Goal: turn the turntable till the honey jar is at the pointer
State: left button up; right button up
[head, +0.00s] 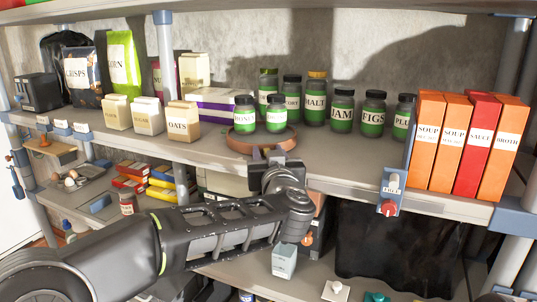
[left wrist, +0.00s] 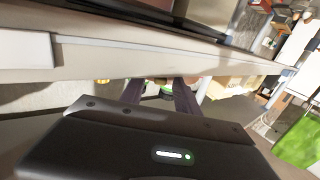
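The round terracotta-brown turntable (head: 262,145) sits at the front of the upper shelf. The honey jar (head: 244,116), green with a dark lid and a white label, stands on its left part, with another green jar (head: 276,114) close to its right. I cannot make out a pointer. My left gripper (head: 270,154) is at the turntable's near rim; I cannot tell whether it touches. In the left wrist view its two fingers (left wrist: 164,92) stand apart, with a bit of green showing between them. My right gripper is not in view.
Several green jars, including the figs jar (head: 373,114), stand right of and behind the turntable. The oats pack (head: 183,121) stands to its left. Boxes such as the sauce box (head: 477,146) fill the right end. A blue bracket with a red knob (head: 388,208) hangs on the shelf edge.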

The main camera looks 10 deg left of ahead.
pick_arm(q)
jog(key=b+v, duration=0.2)
jog(key=v, duration=0.5)
jog(key=shift+s, duration=0.35)
jog(key=shift+d, duration=0.15)
